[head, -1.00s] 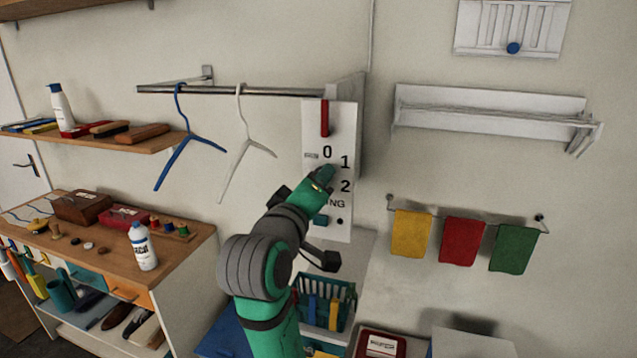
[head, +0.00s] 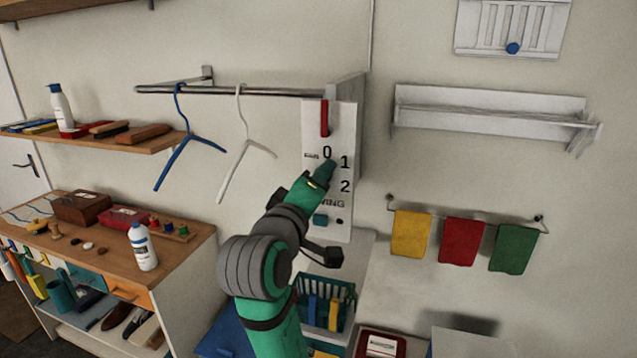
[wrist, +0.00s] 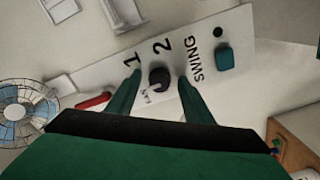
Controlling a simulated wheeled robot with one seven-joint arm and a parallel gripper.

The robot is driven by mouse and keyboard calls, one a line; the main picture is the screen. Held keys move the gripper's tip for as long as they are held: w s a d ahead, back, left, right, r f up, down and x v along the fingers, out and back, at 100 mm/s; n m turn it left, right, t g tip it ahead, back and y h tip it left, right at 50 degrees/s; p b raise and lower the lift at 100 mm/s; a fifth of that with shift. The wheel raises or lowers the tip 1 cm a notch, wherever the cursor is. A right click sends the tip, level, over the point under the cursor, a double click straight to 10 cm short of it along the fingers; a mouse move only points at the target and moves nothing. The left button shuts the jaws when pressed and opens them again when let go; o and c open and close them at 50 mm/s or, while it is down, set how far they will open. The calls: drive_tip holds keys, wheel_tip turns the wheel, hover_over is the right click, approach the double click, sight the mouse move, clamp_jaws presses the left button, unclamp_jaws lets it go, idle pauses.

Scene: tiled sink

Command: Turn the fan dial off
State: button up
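The fan dial is a small black knob (wrist: 159,78) on a white wall panel (wrist: 215,30), with the printed numbers 1 and 2 beside it. In the head view the panel (head: 341,215) also shows a 0, and my gripper (head: 326,170) hides the dial there. In the wrist view my gripper (wrist: 159,88) has its two green fingers apart, one on each side of the dial, with gaps between them and the knob. The 0 is not visible in the wrist view. I cannot tell which number the dial points at.
A red lever (head: 325,118) sits above the dial and a teal switch (head: 320,220) below it. A wire-guarded fan (wrist: 16,112) shows in the wrist view. A rail with blue (head: 186,150) and white hangers (head: 243,145) is left of the panel. A basket (head: 325,302) stands below.

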drive_tip(key=v, duration=1)
drive_tip(key=shift+s+a, duration=0.15)
drive_tip(key=shift+s, duration=0.25)
drive_tip(key=shift+w, duration=0.1)
